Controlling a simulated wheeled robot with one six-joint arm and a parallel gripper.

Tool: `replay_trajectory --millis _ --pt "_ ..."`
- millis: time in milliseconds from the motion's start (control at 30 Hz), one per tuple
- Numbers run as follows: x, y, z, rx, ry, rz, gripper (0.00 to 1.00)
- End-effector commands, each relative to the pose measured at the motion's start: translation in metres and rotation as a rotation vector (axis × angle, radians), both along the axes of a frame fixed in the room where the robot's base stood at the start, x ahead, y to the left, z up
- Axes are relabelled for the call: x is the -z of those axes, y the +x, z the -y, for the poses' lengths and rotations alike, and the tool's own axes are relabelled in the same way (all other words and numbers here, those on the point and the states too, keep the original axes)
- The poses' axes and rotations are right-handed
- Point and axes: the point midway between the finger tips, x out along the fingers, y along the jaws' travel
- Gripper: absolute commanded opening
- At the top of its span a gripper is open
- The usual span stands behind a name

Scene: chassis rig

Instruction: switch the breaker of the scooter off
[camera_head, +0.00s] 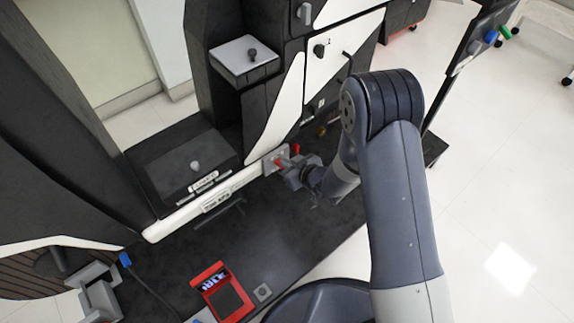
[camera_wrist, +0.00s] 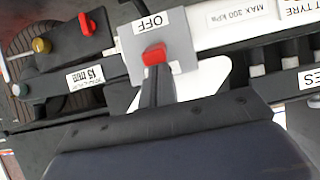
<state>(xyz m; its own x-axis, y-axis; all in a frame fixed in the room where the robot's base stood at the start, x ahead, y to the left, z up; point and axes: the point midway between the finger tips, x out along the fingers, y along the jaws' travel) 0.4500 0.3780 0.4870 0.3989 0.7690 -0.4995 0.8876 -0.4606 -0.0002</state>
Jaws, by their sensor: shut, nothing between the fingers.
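The breaker shows in the wrist view as a red lever (camera_wrist: 154,55) on a grey plate (camera_wrist: 130,52), with an OFF label (camera_wrist: 151,23) beside it. In the head view the red lever (camera_head: 281,163) stands out from the plate on the scooter's white side beam. My gripper (camera_head: 294,170) is shut and empty, with its tip right at the lever. In the wrist view the fingers of my gripper (camera_wrist: 156,72) point at the lever and overlap its lower end. I cannot tell whether they touch. Any ON label is hidden.
In the wrist view a second red part (camera_wrist: 88,24) and a brass knob (camera_wrist: 41,46) lie left of the plate. The white side beam (camera_head: 215,197) runs left of my gripper. A red device (camera_head: 222,291) lies on the dark deck, and bare deck (camera_head: 290,240) lies below my gripper.

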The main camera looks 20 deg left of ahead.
Motion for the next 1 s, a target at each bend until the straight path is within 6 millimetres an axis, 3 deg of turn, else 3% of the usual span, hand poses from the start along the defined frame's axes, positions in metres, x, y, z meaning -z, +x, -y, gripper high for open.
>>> replay_trajectory --millis 233,500,1000 --pt "0.016 -0.002 0.005 0.0 0.098 0.051 0.0" --pt "0.029 -0.005 0.01 0.001 0.094 0.049 0.0" --pt "0.012 -0.005 0.01 0.0 0.093 0.049 0.0"
